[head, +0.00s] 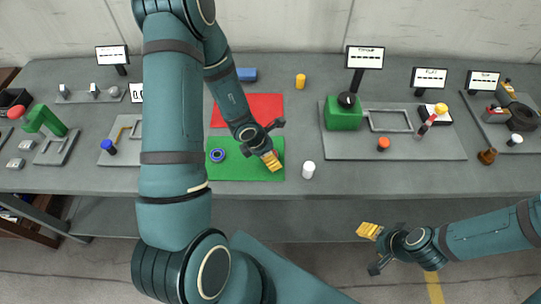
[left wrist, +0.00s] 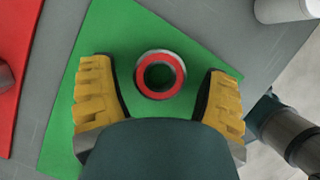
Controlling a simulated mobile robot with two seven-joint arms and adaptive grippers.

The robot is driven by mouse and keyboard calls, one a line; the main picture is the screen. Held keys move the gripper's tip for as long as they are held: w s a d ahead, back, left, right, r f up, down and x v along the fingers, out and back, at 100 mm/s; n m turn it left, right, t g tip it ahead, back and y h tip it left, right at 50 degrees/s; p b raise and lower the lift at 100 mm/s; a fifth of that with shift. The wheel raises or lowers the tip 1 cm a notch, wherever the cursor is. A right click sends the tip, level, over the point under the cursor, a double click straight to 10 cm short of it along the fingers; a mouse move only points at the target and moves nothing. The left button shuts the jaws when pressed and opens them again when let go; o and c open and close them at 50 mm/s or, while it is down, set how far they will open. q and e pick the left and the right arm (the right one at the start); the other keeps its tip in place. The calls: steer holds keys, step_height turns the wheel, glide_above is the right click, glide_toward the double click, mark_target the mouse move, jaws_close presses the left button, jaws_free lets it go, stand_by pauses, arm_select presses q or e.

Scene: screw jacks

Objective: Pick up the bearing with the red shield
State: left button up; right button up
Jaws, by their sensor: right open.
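The bearing with the red shield (left wrist: 141,75) lies flat on the green mat (left wrist: 105,30) in the left wrist view. My left gripper (left wrist: 161,70) is open, with one yellow finger on each side of the bearing and a gap to both. In the head view my left gripper (head: 270,160) is over the right part of the green mat (head: 240,173) and hides this bearing. A bearing with a blue shield (head: 217,155) lies on the mat's left part. My right gripper (head: 371,232) is open and empty, in front of the table's front edge.
A white cylinder (head: 308,170) stands just right of the green mat. A red mat (head: 262,105) lies behind it. A grey board (head: 400,147) with a green block (head: 343,115) is to the right. More fixtures stand at both sides.

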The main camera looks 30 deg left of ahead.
arm_select(q)
steer(key=c, duration=1)
steer(key=shift+o, duration=0.2)
steer(key=shift+r, duration=0.1)
